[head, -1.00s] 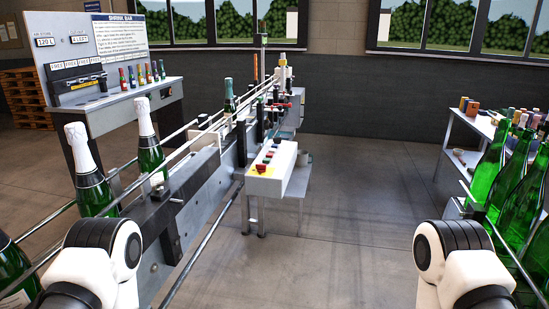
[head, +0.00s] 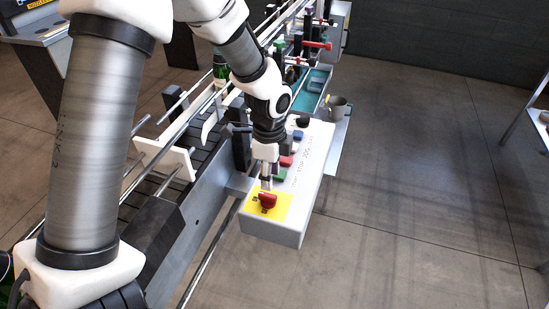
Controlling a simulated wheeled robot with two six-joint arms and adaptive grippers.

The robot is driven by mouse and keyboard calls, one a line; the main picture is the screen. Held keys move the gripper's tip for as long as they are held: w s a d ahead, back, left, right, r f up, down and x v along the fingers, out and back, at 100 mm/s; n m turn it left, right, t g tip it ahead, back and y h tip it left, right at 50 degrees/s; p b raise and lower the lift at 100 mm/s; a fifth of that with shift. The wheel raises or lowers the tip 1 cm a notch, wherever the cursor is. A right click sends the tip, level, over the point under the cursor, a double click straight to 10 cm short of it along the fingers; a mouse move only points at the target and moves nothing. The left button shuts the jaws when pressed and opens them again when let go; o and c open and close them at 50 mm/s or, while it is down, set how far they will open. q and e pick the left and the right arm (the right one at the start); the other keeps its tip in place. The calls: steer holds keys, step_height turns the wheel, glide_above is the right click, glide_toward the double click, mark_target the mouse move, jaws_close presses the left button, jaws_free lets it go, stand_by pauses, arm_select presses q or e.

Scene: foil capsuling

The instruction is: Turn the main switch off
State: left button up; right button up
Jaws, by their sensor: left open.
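The main switch (head: 267,201) is a red rotary knob on a yellow plate (head: 281,208) at the near end of the white control box (head: 272,231). My left gripper (head: 266,184) points down just above and behind the knob, its fingertips close to it. It is open, with nothing seen between its fingers. I cannot tell whether a fingertip touches the knob. Small marks beside the knob are too small to read. My right gripper is not in view.
Green (head: 280,174), red (head: 286,161) and blue (head: 297,136) buttons line the box behind the switch. The conveyor (head: 205,205) runs along its left side. The floor to the right is clear.

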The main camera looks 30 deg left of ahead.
mark_target(268, 193)
arm_select(q)
steer(key=shift+w+a+r, duration=0.1)
steer(key=shift+w+a, duration=0.4)
steer(key=s+f, duration=0.1)
steer(key=s+d+f, duration=0.1)
steer(key=f, duration=0.1)
steer(key=shift+s+d+f, duration=0.1)
steer(key=shift+s+d, duration=0.05)
steer(key=f, duration=0.2)
steer(key=w+f, duration=0.1)
steer(key=shift+a+f, duration=0.3)
steer(key=shift+a, duration=0.1)
steer(key=shift+s+d+r, duration=0.1)
steer(key=shift+r, duration=0.05)
steer(key=shift+s+d+r, duration=0.1)
steer(key=shift+s, duration=0.05)
steer(key=c, duration=0.4)
jaws_close()
